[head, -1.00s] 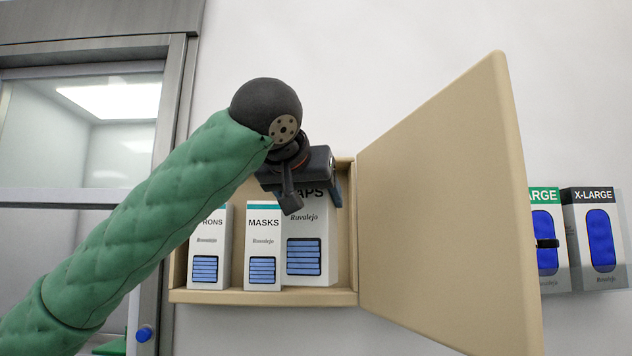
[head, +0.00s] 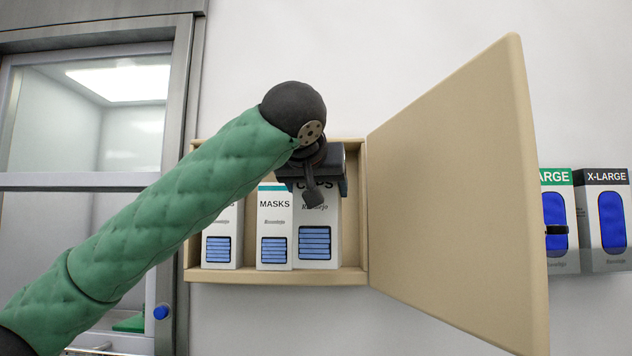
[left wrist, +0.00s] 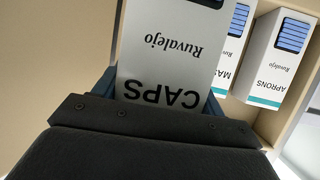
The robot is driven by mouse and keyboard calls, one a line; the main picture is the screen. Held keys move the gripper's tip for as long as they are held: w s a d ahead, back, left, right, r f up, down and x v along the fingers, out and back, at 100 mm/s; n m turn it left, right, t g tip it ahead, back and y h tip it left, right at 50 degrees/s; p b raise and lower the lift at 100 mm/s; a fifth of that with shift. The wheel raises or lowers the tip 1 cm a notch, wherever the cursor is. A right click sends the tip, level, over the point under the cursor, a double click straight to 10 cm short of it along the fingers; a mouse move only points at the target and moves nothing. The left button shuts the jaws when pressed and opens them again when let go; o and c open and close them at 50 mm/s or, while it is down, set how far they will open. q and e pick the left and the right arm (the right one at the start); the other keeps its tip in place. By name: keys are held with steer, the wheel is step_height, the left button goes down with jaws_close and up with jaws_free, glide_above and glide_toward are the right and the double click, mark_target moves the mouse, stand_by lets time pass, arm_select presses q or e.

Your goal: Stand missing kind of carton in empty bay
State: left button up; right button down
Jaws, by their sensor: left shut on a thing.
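The white CAPS carton (head: 318,238) stands upright in the right part of the open wall cabinet (head: 275,276), beside the MASKS carton (head: 274,230). The APRONS carton (head: 222,240) stands farther left, its label partly hidden by my arm. My left gripper (head: 316,187) is shut on the top of the CAPS carton and covers part of its label. In the left wrist view the CAPS carton (left wrist: 168,60) sits between the blue fingers, with MASKS (left wrist: 232,50) and APRONS (left wrist: 270,60) to its right. Contact between the carton's base and the cabinet floor is hard to judge. My right gripper is not in view.
The tan cabinet door (head: 450,190) is swung open on the right. X-LARGE (head: 603,220) and another ...ARGE glove box (head: 557,220) hang on the wall beyond it. A glass-fronted enclosure (head: 80,130) is at the left.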

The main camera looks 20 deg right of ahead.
arm_select(q)
steer(key=w+d+f+p, duration=0.2)
steer(key=w+d+p, duration=0.2)
steer(key=w, duration=0.9)
steer(key=shift+w+d+p, duration=0.3)
steer(key=shift+d+p, duration=0.1)
steer(key=shift+d, duration=0.85)
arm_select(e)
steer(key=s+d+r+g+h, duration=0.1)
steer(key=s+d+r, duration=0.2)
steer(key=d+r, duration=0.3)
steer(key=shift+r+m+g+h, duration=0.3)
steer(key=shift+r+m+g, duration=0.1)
